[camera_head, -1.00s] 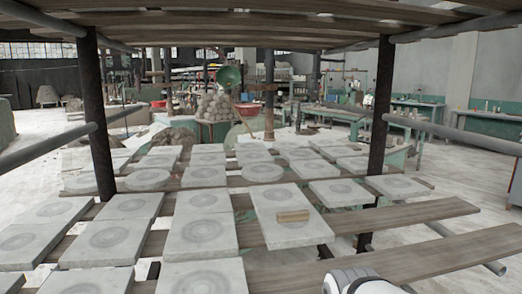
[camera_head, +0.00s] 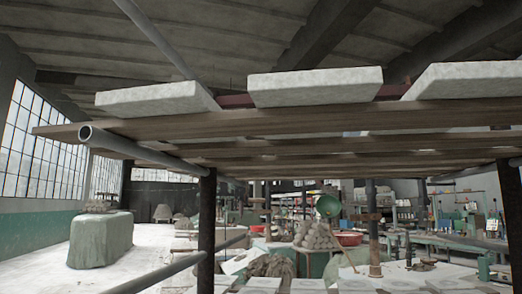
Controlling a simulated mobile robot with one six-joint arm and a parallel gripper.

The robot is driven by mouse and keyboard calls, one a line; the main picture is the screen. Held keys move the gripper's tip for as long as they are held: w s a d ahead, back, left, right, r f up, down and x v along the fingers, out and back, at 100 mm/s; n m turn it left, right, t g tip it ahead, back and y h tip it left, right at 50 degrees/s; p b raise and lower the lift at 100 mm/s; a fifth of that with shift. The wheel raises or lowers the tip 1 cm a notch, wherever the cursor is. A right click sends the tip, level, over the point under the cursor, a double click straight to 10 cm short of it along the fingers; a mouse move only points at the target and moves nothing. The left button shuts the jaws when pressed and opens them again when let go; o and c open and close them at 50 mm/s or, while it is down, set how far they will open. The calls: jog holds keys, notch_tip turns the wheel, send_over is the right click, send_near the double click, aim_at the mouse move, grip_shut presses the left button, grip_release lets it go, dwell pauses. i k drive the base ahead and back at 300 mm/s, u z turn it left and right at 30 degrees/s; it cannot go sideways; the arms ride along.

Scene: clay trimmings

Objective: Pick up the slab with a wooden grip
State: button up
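The slab with a wooden grip is not visible in this view. Three pale grey slabs lie on the upper wooden shelf: a left slab (camera_head: 150,98), a middle slab (camera_head: 315,87) and a right slab (camera_head: 465,80). I see them from below and in front, so their top faces are hidden, and no wooden grip shows on them. Tops of several lower slabs (camera_head: 262,283) just show along the bottom edge. My gripper is not in view.
The upper shelf's planks (camera_head: 250,122) cross the view, carried by a metal pipe (camera_head: 140,152) and a dark post (camera_head: 206,225). A draped green block (camera_head: 100,238) stands at left on open pale floor.

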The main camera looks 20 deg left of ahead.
aim_at(188, 97)
jog(key=u, duration=1.45)
jog(key=k, duration=0.45)
jog(key=u, duration=0.1)
jog(key=i, duration=0.45)
jog(key=z, duration=0.7)
jog(key=k, duration=0.45)
jog(key=u, duration=0.35)
jog(key=i, duration=0.15)
jog(key=z, duration=0.05)
